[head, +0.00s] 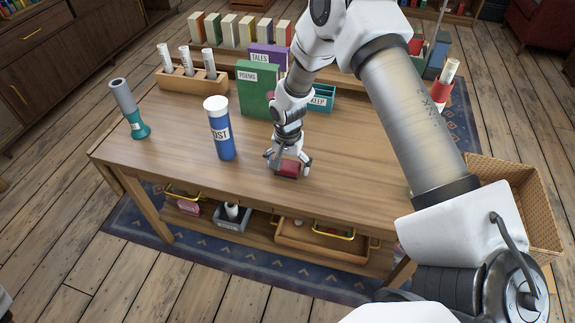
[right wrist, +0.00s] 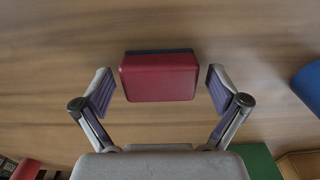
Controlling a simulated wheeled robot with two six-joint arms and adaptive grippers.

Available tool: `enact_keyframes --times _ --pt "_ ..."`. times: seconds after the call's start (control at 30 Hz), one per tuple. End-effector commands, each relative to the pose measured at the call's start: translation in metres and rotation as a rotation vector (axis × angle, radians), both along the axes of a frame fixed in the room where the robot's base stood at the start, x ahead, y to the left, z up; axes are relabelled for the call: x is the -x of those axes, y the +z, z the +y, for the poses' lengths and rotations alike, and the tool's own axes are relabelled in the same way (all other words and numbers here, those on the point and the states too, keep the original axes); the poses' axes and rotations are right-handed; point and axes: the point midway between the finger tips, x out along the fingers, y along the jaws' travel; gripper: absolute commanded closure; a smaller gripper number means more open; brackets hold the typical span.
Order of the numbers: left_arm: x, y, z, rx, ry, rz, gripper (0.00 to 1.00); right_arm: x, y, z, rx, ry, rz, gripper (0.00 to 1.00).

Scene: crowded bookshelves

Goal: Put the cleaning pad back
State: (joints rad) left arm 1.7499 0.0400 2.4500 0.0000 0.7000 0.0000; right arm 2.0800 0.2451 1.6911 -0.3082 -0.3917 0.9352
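The cleaning pad looks to be the red block with a dark underside (head: 287,170) lying on the wooden table (head: 180,165) near its front edge. The pad also shows in the right wrist view (right wrist: 159,77), between the fingers. My right gripper (head: 288,160) is directly above it, pointing down. In the right wrist view my right gripper (right wrist: 160,85) is open, with one finger beside each short end of the pad and a small gap on both sides. My left gripper is not in view.
A blue canister (head: 222,135) and a grey-teal cylinder (head: 130,110) stand left of the pad. A green "POEMS" book (head: 257,92) and a teal "KEEP" bin (head: 322,97) are behind my gripper. Trays (head: 290,236) sit on the lower shelf. The table's front right is clear.

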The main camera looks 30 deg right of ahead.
Motion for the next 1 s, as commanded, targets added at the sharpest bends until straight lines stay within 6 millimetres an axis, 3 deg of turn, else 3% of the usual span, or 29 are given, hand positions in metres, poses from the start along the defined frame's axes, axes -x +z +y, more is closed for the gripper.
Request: enact_keyframes --times 0.27,0.7,0.8,1.0 --pt "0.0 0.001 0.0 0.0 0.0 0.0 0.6 0.0 0.008 0.0 0.0 0.0 -0.001 0.03" --pt "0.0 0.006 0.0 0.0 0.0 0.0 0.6 0.0 0.109 0.0 0.0 -0.001 -0.004 0.03" --pt "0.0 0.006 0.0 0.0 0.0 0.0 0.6 0.0 0.12 0.0 0.0 0.0 -0.001 0.03" --pt "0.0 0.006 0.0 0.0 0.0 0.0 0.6 0.0 0.123 0.0 0.0 0.0 0.001 0.03"
